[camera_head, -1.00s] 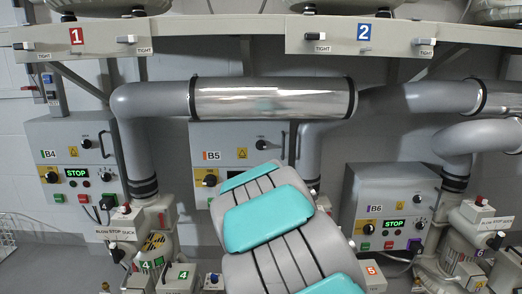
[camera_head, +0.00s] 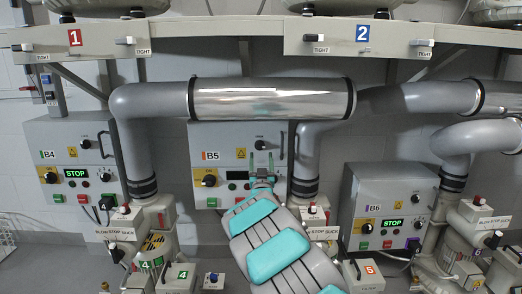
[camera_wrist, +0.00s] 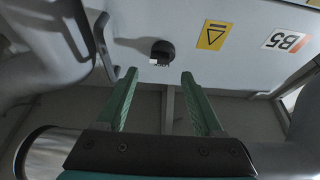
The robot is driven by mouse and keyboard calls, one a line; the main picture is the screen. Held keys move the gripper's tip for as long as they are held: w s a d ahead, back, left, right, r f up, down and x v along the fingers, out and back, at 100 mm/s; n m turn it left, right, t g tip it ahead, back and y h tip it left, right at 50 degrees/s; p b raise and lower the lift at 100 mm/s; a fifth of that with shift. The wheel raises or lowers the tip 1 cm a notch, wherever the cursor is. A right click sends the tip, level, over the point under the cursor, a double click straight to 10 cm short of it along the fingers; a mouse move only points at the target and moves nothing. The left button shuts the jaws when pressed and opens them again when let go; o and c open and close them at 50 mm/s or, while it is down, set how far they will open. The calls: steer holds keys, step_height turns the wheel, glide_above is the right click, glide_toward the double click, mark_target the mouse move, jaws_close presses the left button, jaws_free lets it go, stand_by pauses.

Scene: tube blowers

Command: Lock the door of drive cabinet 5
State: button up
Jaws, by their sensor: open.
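Drive cabinet B5 (camera_head: 222,138) is a grey wall box in the middle of the head view. Its door looks closed. A black lock knob (camera_head: 260,144) with a small label sits at its upper right, beside an upright grey handle (camera_head: 282,146). My gripper (camera_head: 262,158) is open and empty just below the knob in the head view. In the wrist view the cabinet appears upside down. There the knob (camera_wrist: 163,49) lies just beyond and between the fingertips of my gripper (camera_wrist: 160,75), apart from them. My arm covers the cabinet's lower right.
A thick grey pipe (camera_head: 141,140) rises left of B5, and another pipe (camera_head: 306,160) stands close on its right. A shiny pipe section (camera_head: 272,98) crosses just above. Cabinets B4 (camera_head: 60,140) and B6 (camera_head: 400,182) flank it. Blower units stand below.

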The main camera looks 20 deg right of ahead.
mark_target(262, 146)
steer(key=shift+x, duration=2.5)
steer(key=shift+c, duration=0.4)
steer(key=shift+d+f, duration=0.1)
steer(key=shift+d, duration=0.05)
jaws_close()
